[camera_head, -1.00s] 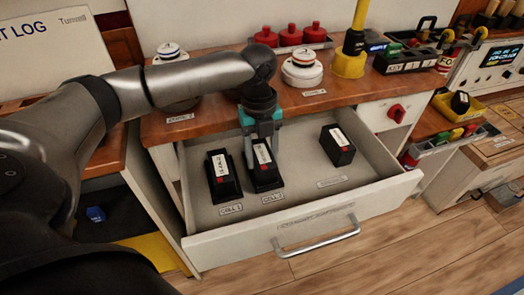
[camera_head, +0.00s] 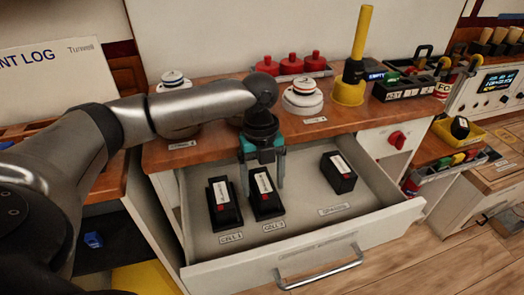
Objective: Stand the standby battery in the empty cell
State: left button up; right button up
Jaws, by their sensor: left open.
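Three black batteries with white labels stand in the open drawer (camera_head: 300,237). One battery (camera_head: 221,203) stands at the tag Cell 1 (camera_head: 231,238), and another (camera_head: 267,205) stands at the tag Cell 2 (camera_head: 274,226). The third battery (camera_head: 341,174) stands apart on the right, behind a floor tag (camera_head: 335,209) too small to read. My left gripper (camera_head: 263,184) comes down from above with its fingers apart, one on each side of the Cell 2 battery's upper part. Finger contact cannot be made out. My right gripper is not in view.
The drawer's front wall and handle (camera_head: 320,265) are nearest. The wooden counter (camera_head: 215,150) behind carries white round insulators (camera_head: 303,97), red knobs (camera_head: 291,63) and a yellow-handled tool (camera_head: 358,50). The drawer floor between the Cell 2 battery and the right one is clear.

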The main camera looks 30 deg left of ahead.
aim_at(262, 179)
pick_arm(q)
notch_tip(262, 179, up, 12)
jog(key=w+a+p, duration=0.1)
jog(key=p, duration=0.4)
jog(key=shift+r, duration=0.2)
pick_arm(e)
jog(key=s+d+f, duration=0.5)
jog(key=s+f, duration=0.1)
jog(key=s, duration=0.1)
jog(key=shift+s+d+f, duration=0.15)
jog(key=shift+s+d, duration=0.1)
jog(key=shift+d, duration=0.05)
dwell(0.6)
